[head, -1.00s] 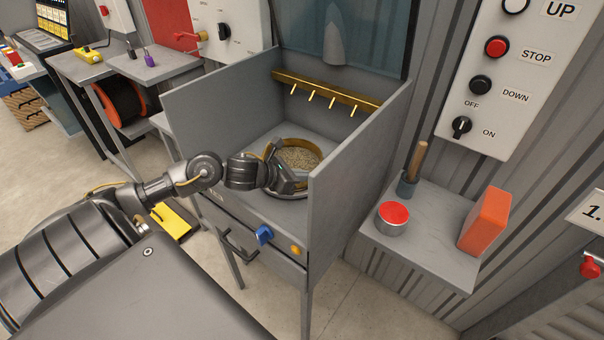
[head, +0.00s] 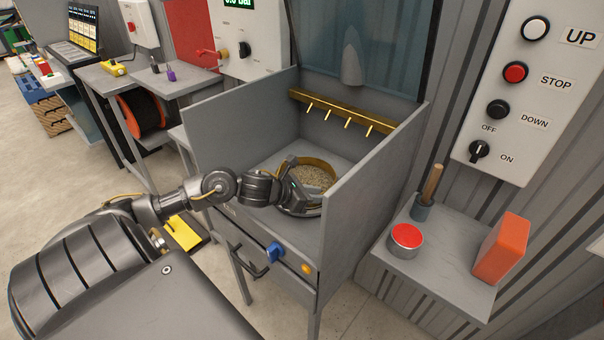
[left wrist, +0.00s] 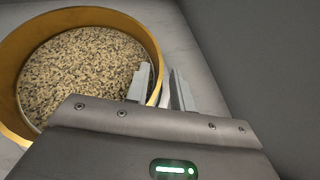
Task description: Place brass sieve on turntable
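The brass sieve (head: 318,176) sits inside the grey booth, low near its floor, with speckled grain-like material in it. It also shows in the left wrist view (left wrist: 80,75). My left gripper (head: 308,207) is at the near side of the sieve. In the left wrist view its two fingers (left wrist: 160,88) stand apart, one on the inner side of the rim and one outside, with the rim between them. A gap shows between the fingers. I cannot make out a turntable; the gripper hides part of the sieve's near side and base. My right gripper is out of view.
Grey booth walls (head: 365,190) rise at the sides of the sieve, and a brass rail with pegs (head: 340,112) crosses the back. A side shelf (head: 440,255) at right holds a red-topped tin (head: 406,240), an orange block (head: 500,250) and a wooden-handled tool (head: 428,192).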

